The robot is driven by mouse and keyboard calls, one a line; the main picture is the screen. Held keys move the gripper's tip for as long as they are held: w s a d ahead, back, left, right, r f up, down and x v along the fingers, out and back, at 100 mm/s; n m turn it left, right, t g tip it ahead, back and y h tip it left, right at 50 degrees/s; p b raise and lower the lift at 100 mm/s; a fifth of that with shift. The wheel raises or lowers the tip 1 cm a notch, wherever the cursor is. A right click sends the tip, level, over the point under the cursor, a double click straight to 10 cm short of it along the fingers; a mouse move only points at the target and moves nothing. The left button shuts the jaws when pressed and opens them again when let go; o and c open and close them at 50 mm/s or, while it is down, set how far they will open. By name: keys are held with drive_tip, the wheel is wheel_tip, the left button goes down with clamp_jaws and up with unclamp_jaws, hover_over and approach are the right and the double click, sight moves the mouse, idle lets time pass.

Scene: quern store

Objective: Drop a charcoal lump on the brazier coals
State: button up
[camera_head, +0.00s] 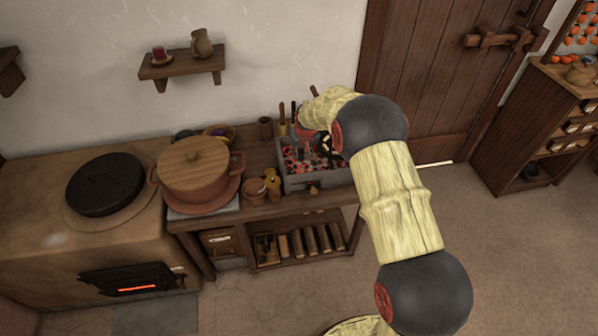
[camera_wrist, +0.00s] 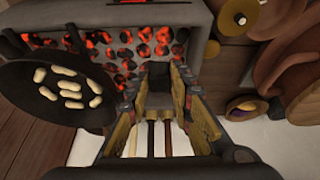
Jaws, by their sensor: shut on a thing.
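The brazier (camera_head: 318,184) is a grey rectangular box on the wooden bench, full of black lumps and glowing orange coals. It also fills the top of the wrist view (camera_wrist: 195,12). My gripper (camera_wrist: 158,82) is above the brazier's wall-side edge in the wrist view. Its fingers are shut on a dark grey block-like piece, seemingly a charcoal lump (camera_wrist: 158,98), between the fingertips. The coals (camera_wrist: 125,55) lie just beyond the fingertips; the height between cannot be told. In the head view my arm hides most of my gripper and the brazier's right part.
Upright tool handles (camera_head: 282,117) stand behind the brazier. A lidded clay pot (camera_head: 197,182), small brass vessels (camera_head: 272,182) and a bowl (camera_head: 219,130) stand to the left.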

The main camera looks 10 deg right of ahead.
drive_tip(key=shift+w+f, duration=0.25)
drive_tip(key=shift+w, duration=0.3)
drive_tip(key=shift+w, duration=0.1)
drive_tip(key=shift+w, duration=0.25)
drive_tip(key=o, duration=0.9)
drive_tip(key=v, duration=1.2)
